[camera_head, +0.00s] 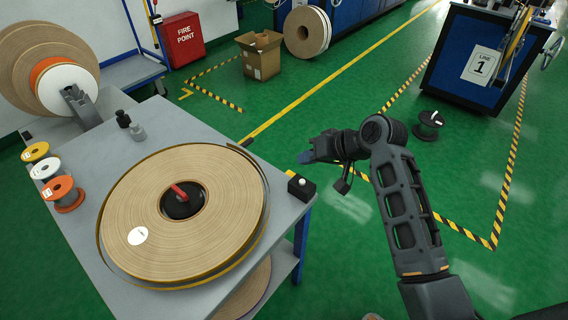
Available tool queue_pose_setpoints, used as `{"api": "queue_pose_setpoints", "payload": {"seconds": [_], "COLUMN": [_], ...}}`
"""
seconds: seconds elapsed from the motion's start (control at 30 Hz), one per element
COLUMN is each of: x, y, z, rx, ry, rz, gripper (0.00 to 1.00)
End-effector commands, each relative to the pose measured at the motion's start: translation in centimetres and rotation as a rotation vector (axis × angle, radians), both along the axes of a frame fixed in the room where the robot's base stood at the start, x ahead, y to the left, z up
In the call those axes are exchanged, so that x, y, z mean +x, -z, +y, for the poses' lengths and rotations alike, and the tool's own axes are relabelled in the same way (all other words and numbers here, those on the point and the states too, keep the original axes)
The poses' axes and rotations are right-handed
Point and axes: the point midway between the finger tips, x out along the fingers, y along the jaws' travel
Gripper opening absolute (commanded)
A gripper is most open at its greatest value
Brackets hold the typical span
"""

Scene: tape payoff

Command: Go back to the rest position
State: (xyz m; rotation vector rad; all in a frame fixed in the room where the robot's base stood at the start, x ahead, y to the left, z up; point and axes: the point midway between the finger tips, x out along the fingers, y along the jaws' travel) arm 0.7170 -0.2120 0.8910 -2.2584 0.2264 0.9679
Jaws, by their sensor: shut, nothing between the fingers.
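My gripper (305,157) is at the end of my dark arm, which reaches up from the lower right. It is shut and holds nothing that I can see. It hangs over the green floor just right of the table's right corner, apart from the table. The grey table (213,140) carries a large tan tape roll (125,200) lying flat, with a black hub and a red handle (179,190) in its middle. The fingertips are small in this view.
Small spools (46,168) line the left edge. Open green floor lies right.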

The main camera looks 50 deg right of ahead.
Motion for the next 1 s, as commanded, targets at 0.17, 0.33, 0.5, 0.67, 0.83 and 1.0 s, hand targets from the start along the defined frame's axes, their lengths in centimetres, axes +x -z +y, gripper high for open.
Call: {"api": "queue_pose_setpoints", "payload": {"seconds": [0.17,0.33,0.5,0.67,0.83,1.0], "x": [0.0,-0.3,-2.6,-6.6,-11.2,-16.0], "y": [0.0,0.3,2.6,4.6,4.8,3.3], "z": [0.0,0.4,3.0,6.6,10.0,13.2], "rx": [0.000,-0.007,-0.066,-0.173,-0.293,-0.405], "ry": [0.000,0.001,0.014,0.019,0.000,-0.043], "rz": [0.000,0.001,-0.002,-0.029,-0.079,-0.150], "gripper": [0.00,0.00,0.00,0.00,0.00,0.00]}}
